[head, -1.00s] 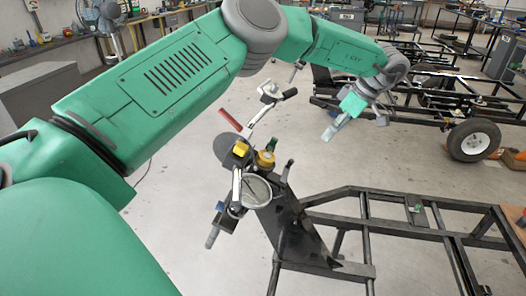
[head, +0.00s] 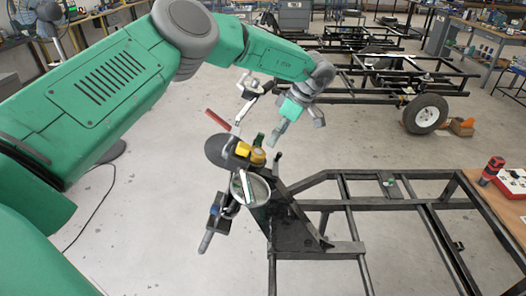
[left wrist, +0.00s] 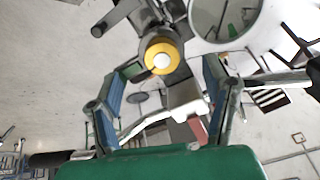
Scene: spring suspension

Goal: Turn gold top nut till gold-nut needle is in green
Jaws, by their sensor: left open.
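The gold nut (head: 257,156) sits at the top of the dark suspension stand in the head view. In the left wrist view the gold nut (left wrist: 162,54) is a round yellow ring with a pale centre, just beyond the fingertips. My left gripper (head: 276,133) is open, above and to the right of the nut, apart from it. In the left wrist view its blue-padded fingers (left wrist: 165,85) are spread wide with no nut between them. A round, pale-rimmed gauge (head: 257,189) is below the nut. My right gripper is not in view.
A red-handled lever (head: 217,120) rises behind. A black frame (head: 345,205) extends right. A wheeled chassis (head: 385,75) stands behind. Open floor lies left.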

